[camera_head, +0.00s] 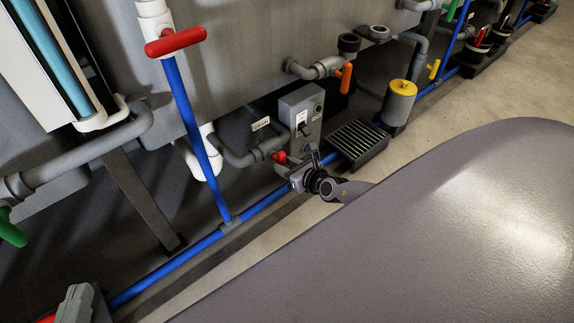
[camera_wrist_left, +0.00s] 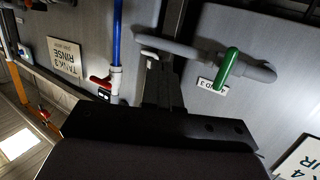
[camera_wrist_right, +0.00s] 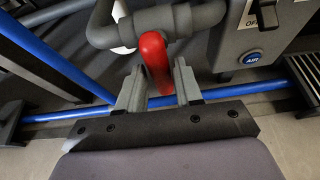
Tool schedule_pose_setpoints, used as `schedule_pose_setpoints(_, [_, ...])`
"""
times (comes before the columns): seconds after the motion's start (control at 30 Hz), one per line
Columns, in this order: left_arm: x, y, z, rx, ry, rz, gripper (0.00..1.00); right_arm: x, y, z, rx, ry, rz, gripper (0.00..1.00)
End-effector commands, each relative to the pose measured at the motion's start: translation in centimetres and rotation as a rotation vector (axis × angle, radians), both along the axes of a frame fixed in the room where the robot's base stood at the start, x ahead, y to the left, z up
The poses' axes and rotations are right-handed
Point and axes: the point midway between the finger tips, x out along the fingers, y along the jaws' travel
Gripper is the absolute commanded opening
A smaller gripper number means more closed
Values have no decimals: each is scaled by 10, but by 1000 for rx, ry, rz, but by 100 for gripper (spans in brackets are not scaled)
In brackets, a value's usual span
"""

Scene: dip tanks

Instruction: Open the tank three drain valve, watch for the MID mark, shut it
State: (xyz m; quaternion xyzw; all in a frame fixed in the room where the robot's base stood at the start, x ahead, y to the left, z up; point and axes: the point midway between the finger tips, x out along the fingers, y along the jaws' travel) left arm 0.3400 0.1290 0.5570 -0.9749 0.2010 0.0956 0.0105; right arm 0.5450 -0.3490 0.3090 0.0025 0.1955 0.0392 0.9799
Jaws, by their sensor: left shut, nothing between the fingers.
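A red valve handle (camera_wrist_right: 154,60) on a grey pipe hangs between the two fingers of my right gripper (camera_wrist_right: 158,92) in the right wrist view. The fingers stand apart around its lower end, with gaps at the sides. In the head view this handle (camera_head: 278,157) is just beyond my right gripper (camera_head: 299,180). My left gripper (camera_wrist_left: 151,62) is shut and empty in the left wrist view. A green valve handle (camera_wrist_left: 228,65) is to its right, with a small tag seeming to show a 3. It also shows in the head view (camera_head: 12,232). I see no MID mark.
A light blue level tube (camera_head: 50,50) in a white frame is at upper left. A grey control box (camera_head: 300,112) stands above the right gripper, beside a grated drain (camera_head: 358,140). A blue pipe (camera_head: 262,202) runs along the floor. A TANK 3 RINSE sign (camera_wrist_left: 68,57) hangs left.

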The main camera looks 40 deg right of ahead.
Motion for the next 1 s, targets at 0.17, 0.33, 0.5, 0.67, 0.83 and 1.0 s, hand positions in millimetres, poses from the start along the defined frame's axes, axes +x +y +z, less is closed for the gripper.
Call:
schedule_pose_setpoints(0.17, [0, 0, -2, 1, 4, 0, 0, 0, 0, 0, -3, 0, 1, 49])
schedule_pose_setpoints(0.33, [0, 0, -1, 0, 5, -1, 0, -1, 0, 1, -4, 0, 2, 49])
schedule_pose_setpoints(0.5, [2, -5, 3, -31, 46, -8, 0, -16, -2, 9, -7, 1, 3, 49])
schedule_pose_setpoints(0.67, [7, -13, 2, -83, 111, -20, 0, -39, -4, 20, -5, 2, 2, 49])
schedule_pose_setpoints(0.83, [8, -19, 0, -119, 159, -33, 0, -57, -5, 26, -4, 1, 2, 49])
schedule_pose_setpoints(1.0, [8, -22, -2, -134, 179, -39, 0, -65, -6, 28, -3, -1, 1, 49])
